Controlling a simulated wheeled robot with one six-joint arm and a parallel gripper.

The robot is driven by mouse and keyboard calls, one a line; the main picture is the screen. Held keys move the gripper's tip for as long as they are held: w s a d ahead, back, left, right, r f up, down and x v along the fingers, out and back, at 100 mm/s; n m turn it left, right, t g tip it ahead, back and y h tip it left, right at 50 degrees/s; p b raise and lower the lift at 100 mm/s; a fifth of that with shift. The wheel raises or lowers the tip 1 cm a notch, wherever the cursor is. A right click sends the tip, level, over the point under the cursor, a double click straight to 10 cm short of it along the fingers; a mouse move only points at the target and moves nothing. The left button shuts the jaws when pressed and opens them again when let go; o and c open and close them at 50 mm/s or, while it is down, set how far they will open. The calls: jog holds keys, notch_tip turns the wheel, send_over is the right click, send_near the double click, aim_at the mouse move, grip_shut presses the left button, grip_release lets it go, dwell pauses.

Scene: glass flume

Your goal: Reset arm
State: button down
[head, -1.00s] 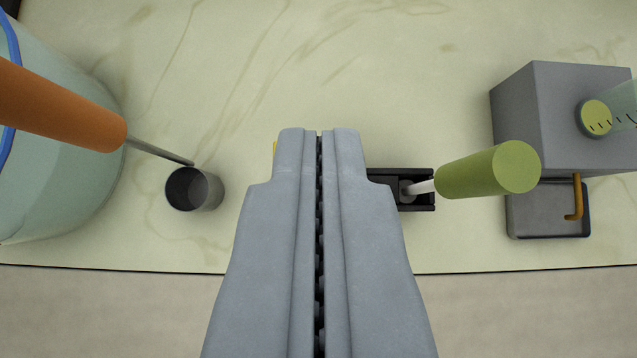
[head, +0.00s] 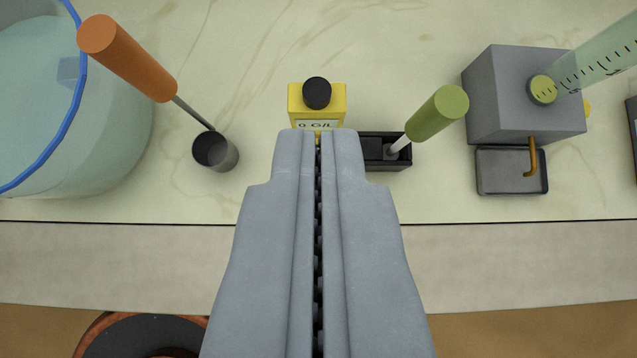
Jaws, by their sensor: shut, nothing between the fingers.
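My gripper (head: 318,135) fills the lower middle of the head view. Its two grey fingers are together with nothing between them. The fingertips overlap the lower edge of a yellow bottle (head: 334,100) with a black cap, labelled "0 G/L", in this view; I cannot tell the gap between them. The fingers also hide part of a black holder (head: 395,165) just to the right.
A green-handled tool (head: 437,113) leans in the black holder. An orange-handled tool (head: 127,60) leans in a grey cup (head: 215,152). A large blue-rimmed glass vessel (head: 115,130) stands left. A grey box (head: 515,105) with a tap and tray (head: 497,180) stands right.

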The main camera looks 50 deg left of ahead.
dwell(0.4)
jog(key=s+d+f+m+t+h, duration=0.1)
jog(key=s+d+m+t+h, duration=0.2)
jog(key=s, duration=1.1)
jog(key=s+d+m+t+h, duration=0.4)
jog(key=s+d+m+t, duration=0.3)
jog(key=s+d, duration=0.5)
jog(key=s+t, duration=0.1)
jog(key=s, duration=0.2)
jog(key=shift+s+f+t, duration=0.2)
jog(key=shift+f+t, duration=0.1)
jog(key=shift+f, duration=0.1)
